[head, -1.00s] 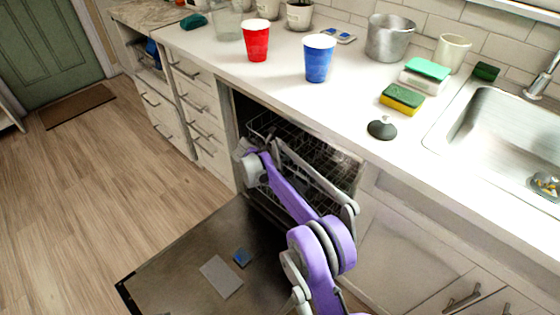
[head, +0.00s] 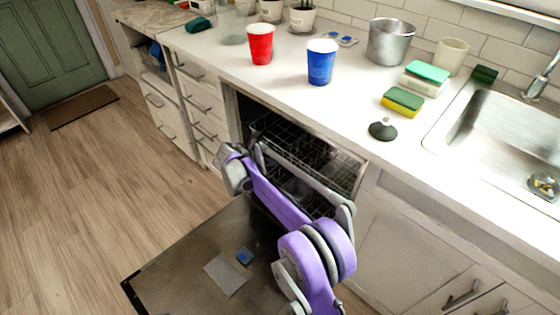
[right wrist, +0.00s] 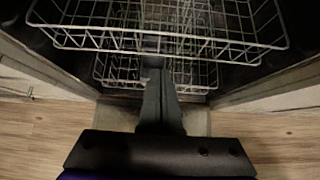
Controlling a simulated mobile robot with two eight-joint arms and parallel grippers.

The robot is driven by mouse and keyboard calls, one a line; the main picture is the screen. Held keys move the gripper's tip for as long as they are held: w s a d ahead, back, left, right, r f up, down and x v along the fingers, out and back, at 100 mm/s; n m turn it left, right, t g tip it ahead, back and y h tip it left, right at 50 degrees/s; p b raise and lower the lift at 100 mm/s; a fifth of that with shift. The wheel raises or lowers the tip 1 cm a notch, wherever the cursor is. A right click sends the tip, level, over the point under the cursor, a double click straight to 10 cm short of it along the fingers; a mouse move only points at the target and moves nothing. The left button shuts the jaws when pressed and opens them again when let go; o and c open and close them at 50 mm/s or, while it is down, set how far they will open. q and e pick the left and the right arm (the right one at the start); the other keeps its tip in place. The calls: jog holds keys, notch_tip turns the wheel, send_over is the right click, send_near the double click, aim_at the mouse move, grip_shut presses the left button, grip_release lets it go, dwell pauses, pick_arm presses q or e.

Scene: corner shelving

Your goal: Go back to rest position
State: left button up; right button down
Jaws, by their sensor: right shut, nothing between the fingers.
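My right gripper (head: 233,168) is at the end of my purple arm, in front of the open dishwasher in the head view. In the right wrist view its fingers (right wrist: 157,72) are together with nothing between them, pointing toward the dishwasher racks. The upper wire rack (right wrist: 160,40) and a lower rack (right wrist: 115,70) show there. The dishwasher door (head: 180,268) is folded down flat, partly hidden by my arm. My left gripper is not in view.
A red cup (head: 260,44), a blue cup (head: 321,63), a metal pot (head: 389,43), a sponge (head: 402,101) and a dark-based stopper (head: 383,130) stand on the counter (head: 285,85). The sink (head: 500,135) is at right. Wooden floor (head: 90,190) at left is free.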

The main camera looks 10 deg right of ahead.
jog(key=v, duration=0.4)
jog(key=shift+p, duration=0.3)
jog(key=shift+s, duration=0.1)
